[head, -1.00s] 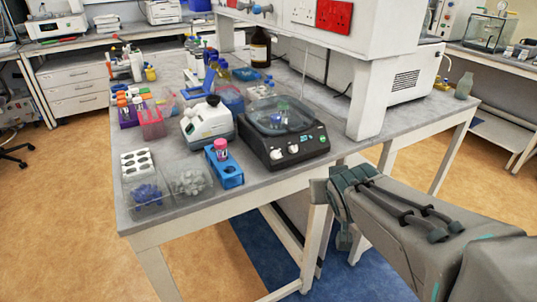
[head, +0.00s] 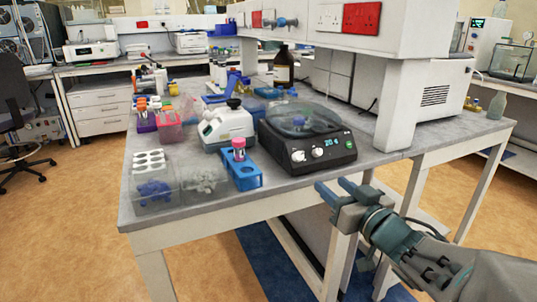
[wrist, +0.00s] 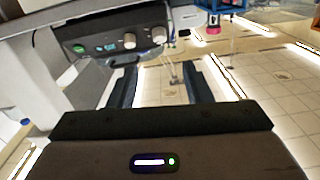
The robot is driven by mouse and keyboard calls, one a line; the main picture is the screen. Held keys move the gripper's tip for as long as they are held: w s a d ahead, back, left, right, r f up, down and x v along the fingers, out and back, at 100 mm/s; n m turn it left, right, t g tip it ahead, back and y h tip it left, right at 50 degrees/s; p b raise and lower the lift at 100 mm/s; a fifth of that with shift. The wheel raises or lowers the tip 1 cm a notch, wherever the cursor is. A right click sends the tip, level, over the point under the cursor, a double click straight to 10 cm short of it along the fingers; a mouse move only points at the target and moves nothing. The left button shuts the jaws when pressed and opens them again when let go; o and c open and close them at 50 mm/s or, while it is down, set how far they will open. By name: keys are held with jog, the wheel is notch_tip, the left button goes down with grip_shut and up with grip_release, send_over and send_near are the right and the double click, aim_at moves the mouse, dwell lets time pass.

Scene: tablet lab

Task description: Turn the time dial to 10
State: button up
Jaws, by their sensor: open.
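The black device (head: 300,160) with a clear domed lid (head: 302,120) stands near the table's front edge. Its front panel has two white knobs (head: 318,152), a lit blue display (head: 331,143) and a small green spot at the right. The display digits are too small to read surely, and I cannot tell which knob is the time dial. My gripper (head: 332,185) is open and empty, in front of the table edge, below and apart from the knobs. The wrist view shows the panel upside down, with the knobs (wrist: 144,38) beyond my open fingers (wrist: 160,82).
A blue rack (head: 242,180) with a pink-capped tube stands left of the device, beside a white instrument (head: 226,128). Clear bins (head: 155,190) lie farther left. A white cabinet leg (head: 400,110) stands to the right. The space in front of the table is free.

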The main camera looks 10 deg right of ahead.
aim_at(301, 158)
jog(key=x, duration=1.2)
jog(key=shift+w+a+f, duration=0.1)
jog(key=shift+w+a, duration=0.05)
jog(key=shift+w, duration=0.25)
jog(key=shift+c, duration=0.4)
jog(key=c, duration=0.9)
